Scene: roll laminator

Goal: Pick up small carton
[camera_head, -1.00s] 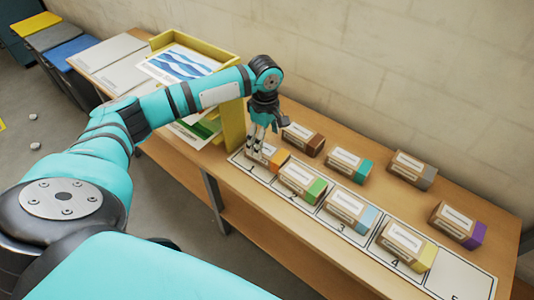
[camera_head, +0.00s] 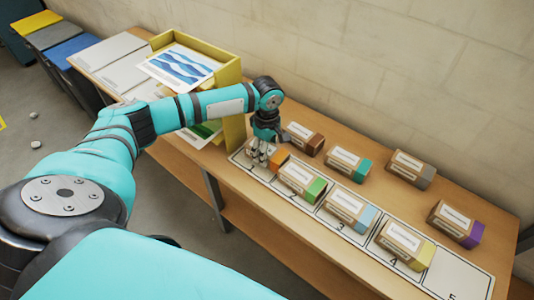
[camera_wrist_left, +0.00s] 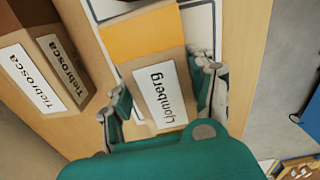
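Several small brown cartons with coloured ends stand on the table. The orange-ended carton (camera_head: 280,158) is on the slot marked 1, partly hidden by my left gripper (camera_head: 259,155). In the left wrist view this carton (camera_wrist_left: 158,85), labelled "Ljomberg", lies between the fingers of the left gripper (camera_wrist_left: 164,100). The fingers are open, one on each side of it; I cannot tell whether they touch it. Other cartons are the green-ended (camera_head: 302,181), light-blue-ended (camera_head: 350,210) and yellow-ended (camera_head: 405,244) ones in the numbered row. My right gripper is out of view.
Behind the row stand cartons with brown (camera_head: 304,138), teal (camera_head: 348,165), grey (camera_head: 410,169) and purple (camera_head: 456,223) ends. The brown-ended one is close to my gripper. A yellow rack (camera_head: 232,75) with sheets stands to the left. Slot 5 (camera_head: 459,272) is empty.

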